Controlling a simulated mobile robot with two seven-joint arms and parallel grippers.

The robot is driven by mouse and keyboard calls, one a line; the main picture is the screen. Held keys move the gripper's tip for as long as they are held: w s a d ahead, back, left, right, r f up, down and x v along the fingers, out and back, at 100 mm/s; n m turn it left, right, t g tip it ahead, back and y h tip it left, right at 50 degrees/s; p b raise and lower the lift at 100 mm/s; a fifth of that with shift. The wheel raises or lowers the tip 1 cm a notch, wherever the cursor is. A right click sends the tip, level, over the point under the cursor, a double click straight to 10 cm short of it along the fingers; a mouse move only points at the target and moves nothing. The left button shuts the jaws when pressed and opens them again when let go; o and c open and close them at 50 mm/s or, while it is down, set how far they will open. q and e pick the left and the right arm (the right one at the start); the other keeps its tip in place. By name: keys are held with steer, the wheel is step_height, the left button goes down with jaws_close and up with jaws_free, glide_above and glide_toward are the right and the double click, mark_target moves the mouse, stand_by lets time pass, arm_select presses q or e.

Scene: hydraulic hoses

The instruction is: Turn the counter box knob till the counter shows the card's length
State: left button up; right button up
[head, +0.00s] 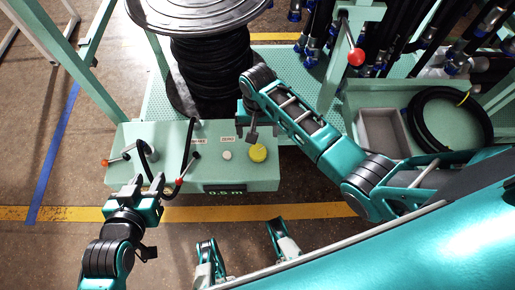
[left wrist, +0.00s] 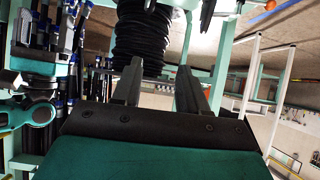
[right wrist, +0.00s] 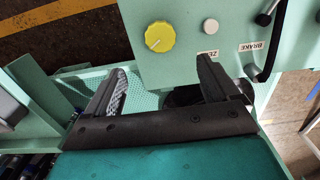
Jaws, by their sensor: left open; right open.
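The pale green counter box (head: 130,172) stands in front of the hose reel. Its display (head: 225,190) reads 0.5 m. The round yellow knob (head: 258,152) sits on the box top, right of a white button (head: 226,155). In the right wrist view the knob (right wrist: 160,36) has a pale pointer mark. My right gripper (right wrist: 160,88) is open and empty, with the knob beyond its fingertips, apart from them. My left gripper (head: 147,182) is open and empty at the box's front left; its fingers also show in the left wrist view (left wrist: 160,78). I see no length card.
The black hose reel (head: 210,70) stands behind the box. A grey tray (head: 383,132) and coiled hose (head: 447,120) lie at the right. Hoses hang at the back right.

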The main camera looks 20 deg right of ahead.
mark_target(258, 152)
step_height(258, 152, down, 11)
steer(key=b, duration=0.5)
steer(key=shift+f+b, duration=0.35)
steer(key=shift+f, duration=0.35)
steer(key=c, duration=1)
steer(key=shift+r+n+p, duration=0.15)
steer(key=shift+n+p, duration=0.15)
steer(key=shift+c, duration=0.3)
steer(key=shift+n+p, duration=0.4)
steer(key=shift+n, duration=0.1)
